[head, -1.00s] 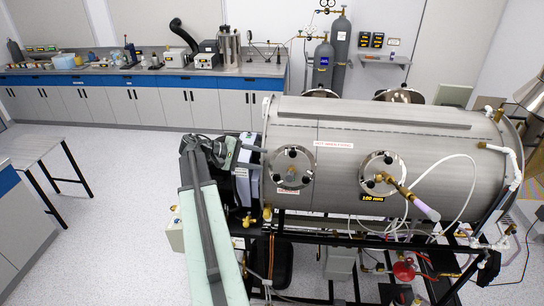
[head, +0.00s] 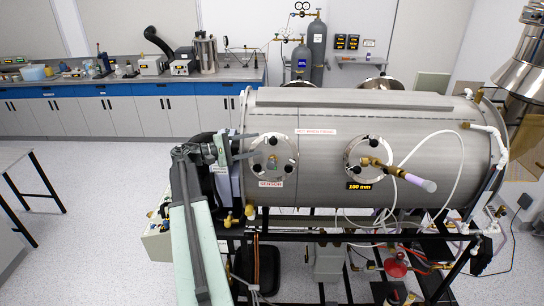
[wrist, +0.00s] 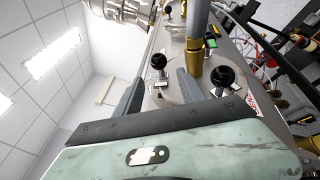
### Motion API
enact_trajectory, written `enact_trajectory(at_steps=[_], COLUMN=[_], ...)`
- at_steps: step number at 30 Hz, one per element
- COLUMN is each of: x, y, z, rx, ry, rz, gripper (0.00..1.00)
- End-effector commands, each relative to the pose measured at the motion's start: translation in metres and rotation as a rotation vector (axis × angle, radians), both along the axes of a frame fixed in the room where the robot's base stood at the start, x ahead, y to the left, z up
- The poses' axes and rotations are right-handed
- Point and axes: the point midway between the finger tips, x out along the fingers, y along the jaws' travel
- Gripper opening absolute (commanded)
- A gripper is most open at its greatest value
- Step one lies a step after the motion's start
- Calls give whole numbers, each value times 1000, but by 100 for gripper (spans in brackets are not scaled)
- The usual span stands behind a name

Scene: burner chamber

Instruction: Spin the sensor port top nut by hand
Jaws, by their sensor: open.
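The sensor port is a round steel flange (head: 274,158) at the left of the big steel cylinder in the head view, above a "SENSOR" label. Black knob-like nuts sit around its rim; the top nut (head: 272,140) is at its upper edge. My gripper (head: 254,155) is just left of the flange, open and empty. In the wrist view its two dark fingers (wrist: 158,86) stand apart, with a black ball-headed nut (wrist: 158,61) beyond and between the tips. A second black nut (wrist: 223,76) is to their right. Contact with a nut cannot be told.
To the right is a second flange (head: 368,158) with a brass fitting, a white-tipped probe and a "100 mm" label. The cylinder (head: 330,110) stands on a black frame with hoses and valves.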

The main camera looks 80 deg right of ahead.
Motion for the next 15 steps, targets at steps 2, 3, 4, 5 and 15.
enact_trajectory(at_steps=[2,3,4,5,15], x=[-2,-2,-3,-5,-56], y=[0,0,-1,-2,-28], z=[-2,-1,0,0,0], rx=[0,-1,-1,0,0], ry=[-1,-1,-1,-2,-3], rz=[-3,-3,-3,-3,-4], gripper=[47,47,47,47,47])
